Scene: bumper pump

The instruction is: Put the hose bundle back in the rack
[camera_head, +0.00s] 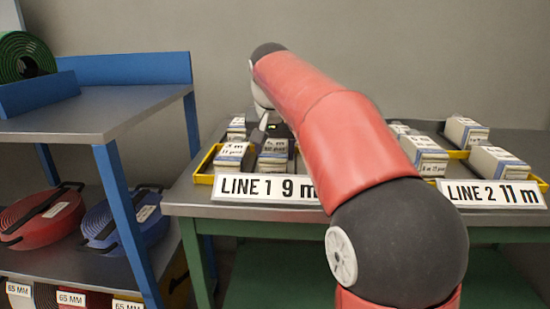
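My arm reaches forward over the table, and its wrist bends down behind the red link. Only a small part of my gripper (264,122) shows, low over the left tray among the pale blocks; its fingers are mostly hidden, and I cannot tell what they hold. The yellow-edged left tray (203,179) holds several pale, blue-banded bundles with length labels, such as the front-left bundle (233,158) marked 3 m. The rack (118,190) with blue posts at left holds a red coiled hose (45,218), a blue coiled hose (137,222) and a green roll (24,58).
A sign (266,188) reads LINE 1 9 m. At right, a sign (492,194) reads LINE 2 11 m before another tray (541,183) with several pale bundles. The rack's grey top (90,112) has free room. My arm hides the table's middle.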

